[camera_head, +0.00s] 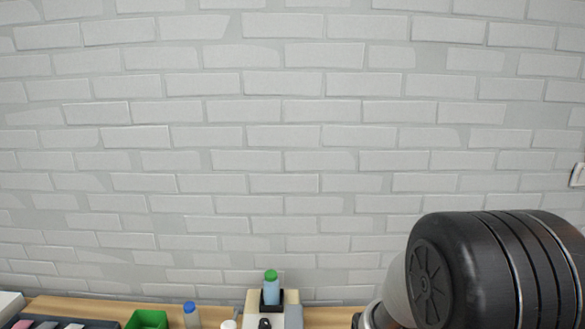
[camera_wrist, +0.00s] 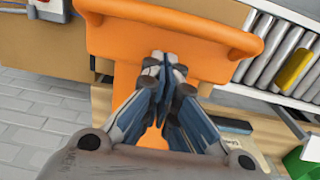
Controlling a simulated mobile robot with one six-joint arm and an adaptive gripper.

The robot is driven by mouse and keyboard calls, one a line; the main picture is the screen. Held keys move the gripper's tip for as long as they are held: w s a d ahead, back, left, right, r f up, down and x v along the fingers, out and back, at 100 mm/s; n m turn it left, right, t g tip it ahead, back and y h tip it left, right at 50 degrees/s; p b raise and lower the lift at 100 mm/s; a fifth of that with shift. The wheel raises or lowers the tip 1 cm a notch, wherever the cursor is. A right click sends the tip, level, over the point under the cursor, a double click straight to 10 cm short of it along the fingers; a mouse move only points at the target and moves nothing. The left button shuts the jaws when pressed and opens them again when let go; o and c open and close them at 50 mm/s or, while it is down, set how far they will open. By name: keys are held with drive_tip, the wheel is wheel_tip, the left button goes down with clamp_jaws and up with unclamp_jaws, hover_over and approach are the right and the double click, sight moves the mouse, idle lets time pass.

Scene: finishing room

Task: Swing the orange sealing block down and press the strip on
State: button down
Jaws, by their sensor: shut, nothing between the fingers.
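A large orange piece with rounded ends (camera_wrist: 225,35) fills the upper middle of the wrist view. I cannot tell for sure whether it is the sealing block. More orange shows behind and below my fingers. My gripper (camera_wrist: 163,58) is shut and empty, its fingertips in front of the orange piece. I cannot tell whether they touch it. The strip is not recognisable in either view. The head view shows neither the orange piece nor my gripper.
In the wrist view, grey rollers (camera_wrist: 262,48) carry a yellow item (camera_wrist: 294,69) at right. Tiled floor (camera_wrist: 40,120) shows at left. In the head view, a green bin (camera_head: 147,319), a blue-capped bottle (camera_head: 191,315) and a green-capped bottle (camera_head: 271,287) stand before a brick wall.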

drive_tip(key=shift+f+b, duration=0.6)
drive_tip(key=shift+f, duration=0.2)
drive_tip(key=shift+r, duration=0.1)
idle(0.9)
drive_tip(key=shift+r+p, duration=2.85)
drive_tip(key=shift+r, duration=0.65)
drive_tip(key=s+r+t+b, duration=0.2)
drive_tip(key=s+r+b, duration=0.15)
drive_tip(key=r, duration=0.75)
drive_tip(key=s+r+t+b, duration=0.2)
drive_tip(key=s+r, duration=0.4)
drive_tip(key=s, duration=0.5)
drive_tip(key=shift+s+t+b, duration=0.3)
drive_tip(key=shift+b, duration=0.05)
drive_tip(key=c, duration=2.3)
unclamp_jaws()
